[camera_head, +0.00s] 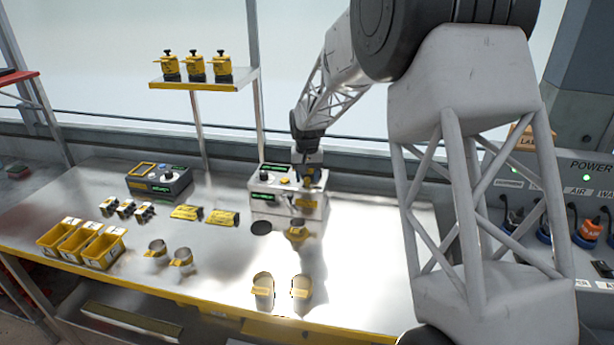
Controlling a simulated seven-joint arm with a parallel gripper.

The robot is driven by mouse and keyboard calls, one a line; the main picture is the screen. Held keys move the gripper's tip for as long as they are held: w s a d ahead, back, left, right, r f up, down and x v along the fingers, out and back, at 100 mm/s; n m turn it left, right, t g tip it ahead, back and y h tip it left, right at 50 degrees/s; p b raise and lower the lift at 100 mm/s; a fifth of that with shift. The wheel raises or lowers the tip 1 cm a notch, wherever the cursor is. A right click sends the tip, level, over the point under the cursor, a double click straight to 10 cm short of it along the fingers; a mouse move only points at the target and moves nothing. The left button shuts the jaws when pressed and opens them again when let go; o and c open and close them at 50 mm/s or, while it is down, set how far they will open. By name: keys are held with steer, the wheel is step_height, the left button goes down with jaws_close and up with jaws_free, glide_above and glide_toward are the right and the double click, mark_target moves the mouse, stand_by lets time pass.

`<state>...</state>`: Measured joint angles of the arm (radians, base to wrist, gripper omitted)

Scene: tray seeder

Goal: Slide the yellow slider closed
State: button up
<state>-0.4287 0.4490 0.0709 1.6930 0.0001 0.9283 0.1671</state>
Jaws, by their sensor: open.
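A white and grey seeder box (270,205) with a small green display stands at the middle back of the bench. A small yellow part (306,203), which looks like the slider, sits on the right of its front face. My gripper (308,184) is open and points down over the box's right end, just above this yellow part. The gripper covers part of the box top, and I cannot tell whether it touches the slider. A metal cup with a yellow band (297,230) stands just below the slider. How far the slider is open is too small to tell.
A dark round disc (261,228) lies left of the cup. Several metal cups with yellow handles, yellow bins (103,252), yellow packets (222,217) and a dark control box (158,180) are on the bench. The bench's right part is clear.

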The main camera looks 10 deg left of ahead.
mark_target(318, 188)
jaws_close()
steer(key=shift+d, duration=1.85)
jaws_free()
step_height(318, 188, up, 8)
steer(key=shift+f, duration=0.1)
